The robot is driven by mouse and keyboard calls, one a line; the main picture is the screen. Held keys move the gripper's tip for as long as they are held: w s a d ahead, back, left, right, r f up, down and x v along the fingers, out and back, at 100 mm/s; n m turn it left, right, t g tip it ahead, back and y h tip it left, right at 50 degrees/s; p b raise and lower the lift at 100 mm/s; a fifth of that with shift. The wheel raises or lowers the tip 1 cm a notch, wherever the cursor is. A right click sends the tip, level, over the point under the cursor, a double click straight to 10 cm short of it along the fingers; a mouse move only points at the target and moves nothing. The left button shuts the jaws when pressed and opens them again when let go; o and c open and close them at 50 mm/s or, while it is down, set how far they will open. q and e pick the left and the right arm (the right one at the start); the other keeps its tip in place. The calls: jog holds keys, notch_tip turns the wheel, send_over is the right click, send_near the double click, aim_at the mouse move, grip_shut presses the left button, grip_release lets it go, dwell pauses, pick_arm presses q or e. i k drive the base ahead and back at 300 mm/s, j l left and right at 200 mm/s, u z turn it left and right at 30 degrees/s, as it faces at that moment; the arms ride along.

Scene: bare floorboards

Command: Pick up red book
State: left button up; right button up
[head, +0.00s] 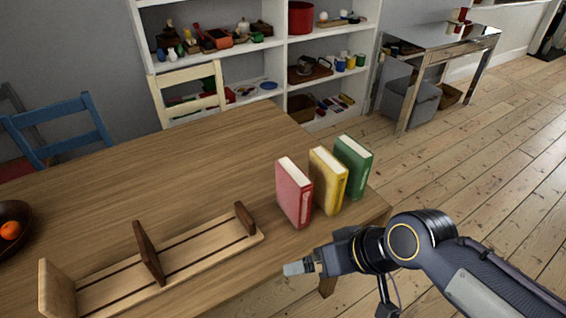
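The red book (293,193) stands upright on the wooden table near its right end, spine towards me. A yellow book (328,180) and a green book (353,167) stand upright just to its right, in a slanting row. My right gripper (290,269) is in front of and below the red book, apart from it, at the table's front edge. Its fingertips point left and nothing shows between them; I cannot tell how far apart they are. My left gripper is not in view.
A wooden book rack (165,262) with upright dividers lies on the table to the left. A bowl with an orange fruit (11,230) sits at the far left. Chairs and a white shelf (280,62) stand behind the table. The table (210,160) behind the rack is clear.

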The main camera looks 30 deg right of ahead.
aim_at(295, 190)
jog(key=k+l+z, duration=0.1)
jog(key=z, duration=0.3)
jog(key=l+z, duration=0.1)
jog(key=z, duration=0.3)
jog(key=i+l+u, duration=0.1)
jog(key=l, duration=0.25)
jog(key=i+l+u, duration=0.1)
jog(key=l, duration=0.3)
jog(key=i+l+u, duration=0.1)
jog(key=i+l, duration=0.15)
jog(key=l, duration=0.15)
jog(key=i+l+u, duration=0.1)
jog(key=l, duration=0.3)
jog(key=i+j+u, duration=0.1)
jog(key=u, duration=0.25)
jog(key=i+j+u, duration=0.1)
jog(key=u, duration=0.3)
jog(key=i+u, duration=0.35)
jog(key=k, duration=0.1)
